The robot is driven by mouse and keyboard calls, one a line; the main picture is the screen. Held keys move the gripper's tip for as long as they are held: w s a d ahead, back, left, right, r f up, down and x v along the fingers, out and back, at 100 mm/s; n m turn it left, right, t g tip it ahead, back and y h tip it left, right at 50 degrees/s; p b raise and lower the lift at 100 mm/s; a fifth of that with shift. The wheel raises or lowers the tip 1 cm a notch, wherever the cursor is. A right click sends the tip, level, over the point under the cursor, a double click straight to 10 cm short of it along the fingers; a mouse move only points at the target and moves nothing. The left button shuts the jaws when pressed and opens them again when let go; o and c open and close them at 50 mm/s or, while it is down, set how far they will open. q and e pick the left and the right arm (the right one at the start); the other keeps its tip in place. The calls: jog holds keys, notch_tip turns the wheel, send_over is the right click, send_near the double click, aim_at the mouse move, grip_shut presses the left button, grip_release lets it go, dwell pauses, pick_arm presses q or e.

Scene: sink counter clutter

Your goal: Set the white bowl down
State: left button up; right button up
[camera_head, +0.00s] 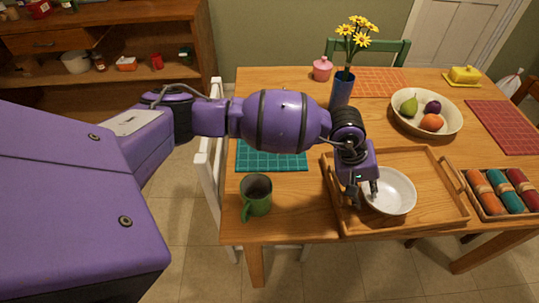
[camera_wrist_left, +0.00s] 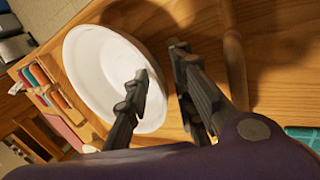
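The white bowl (camera_head: 395,193) is upright over the left part of the wooden tray (camera_head: 432,160) and appears to rest on its floor. My left gripper (camera_head: 363,193) is at the bowl's left rim, pointing down. In the left wrist view, the bowl (camera_wrist_left: 98,70) is large, and my left gripper's fingers (camera_wrist_left: 160,85) are spread apart. One finger is over the bowl's inside and the other is outside the rim, with a visible gap between them. The bowl's underside is hidden. My right gripper is not in view.
A green mug (camera_head: 257,196) stands left of the tray, near the table's front edge. A blue vase (camera_head: 341,90) of yellow flowers stands behind my left arm. A fruit bowl (camera_head: 400,122) is behind the tray, and a box of rolled cloths (camera_head: 486,208) is right of it.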

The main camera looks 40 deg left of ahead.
pick_arm(q)
jog(key=shift+w+r, duration=0.1)
jog(key=shift+r, duration=0.1)
jog(key=shift+r, duration=0.3)
jog(key=v, duration=1.1)
jog(key=shift+r, duration=0.2)
jog(key=shift+a, duration=0.15)
